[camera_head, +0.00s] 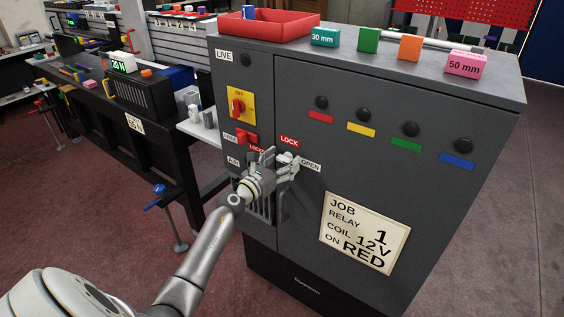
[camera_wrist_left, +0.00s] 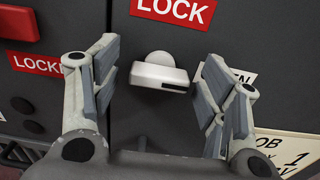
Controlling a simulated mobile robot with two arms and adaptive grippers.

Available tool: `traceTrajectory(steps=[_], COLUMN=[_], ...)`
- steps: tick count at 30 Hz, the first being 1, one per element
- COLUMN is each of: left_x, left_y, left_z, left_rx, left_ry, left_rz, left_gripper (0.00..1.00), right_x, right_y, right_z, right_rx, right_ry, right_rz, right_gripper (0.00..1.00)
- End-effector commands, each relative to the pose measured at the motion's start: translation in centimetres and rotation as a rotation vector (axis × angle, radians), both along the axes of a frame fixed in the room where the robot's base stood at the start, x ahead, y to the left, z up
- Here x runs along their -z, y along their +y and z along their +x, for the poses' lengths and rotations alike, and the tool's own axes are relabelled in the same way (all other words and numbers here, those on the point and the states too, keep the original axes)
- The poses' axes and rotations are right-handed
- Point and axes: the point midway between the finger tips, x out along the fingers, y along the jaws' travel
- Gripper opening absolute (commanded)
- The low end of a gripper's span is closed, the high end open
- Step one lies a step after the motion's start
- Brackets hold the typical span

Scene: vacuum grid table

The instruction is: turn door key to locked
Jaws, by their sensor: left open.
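The door key (camera_wrist_left: 160,72) is a pale grey knob with a flat bar, on the dark cabinet door below a red LOCK label (camera_wrist_left: 174,8). In the wrist view it sits between the two fingers of my left gripper (camera_wrist_left: 158,85), apart from both. In the head view my left gripper (camera_head: 276,162) is open at the cabinet front and mostly hides the key. The LOCK label (camera_head: 289,141) is above it and the OPEN label (camera_head: 310,166) is to its right. The bar lies nearly level, its right end towards the OPEN label. My right gripper is not in view.
The grey cabinet (camera_head: 400,190) has a yellow OFF switch plate (camera_head: 241,105) and a red switch (camera_head: 246,138) left of the door. A job card (camera_head: 364,232) is on the door. A red tray (camera_head: 268,25) and several coloured blocks stand on top. A dark bench (camera_head: 110,130) is at left.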

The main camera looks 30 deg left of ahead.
Motion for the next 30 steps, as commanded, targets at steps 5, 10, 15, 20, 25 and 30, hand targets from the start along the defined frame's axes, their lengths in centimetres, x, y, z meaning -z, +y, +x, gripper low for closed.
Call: traceTrajectory(steps=[5, 10, 15, 20, 25, 30], left_x=[0.03, 0.03, 0.03, 0.02, -0.04, -0.1], left_y=[-0.02, -0.01, -0.01, 0.0, 0.01, 0.06], left_z=[0.0, -0.01, -0.02, -0.02, -0.03, -0.03], left_rx=[0.0, 0.0, 0.0, 0.0, -0.001, -0.001], left_ry=[0.0, 0.0, 0.0, 0.0, 0.002, 0.003], left_rz=[0.0, 0.0, 0.0, -0.003, -0.031, -0.113], left_gripper=[0.68, 0.5, 0.28, 0.22, 0.22, 0.22], right_x=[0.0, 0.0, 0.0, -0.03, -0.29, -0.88], right_y=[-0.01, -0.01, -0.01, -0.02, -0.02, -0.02], right_z=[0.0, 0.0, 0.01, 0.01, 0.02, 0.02], right_rx=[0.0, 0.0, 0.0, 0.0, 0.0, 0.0], right_ry=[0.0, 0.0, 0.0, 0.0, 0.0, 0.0], right_rz=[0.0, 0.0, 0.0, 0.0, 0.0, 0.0], right_gripper=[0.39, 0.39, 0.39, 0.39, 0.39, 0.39])
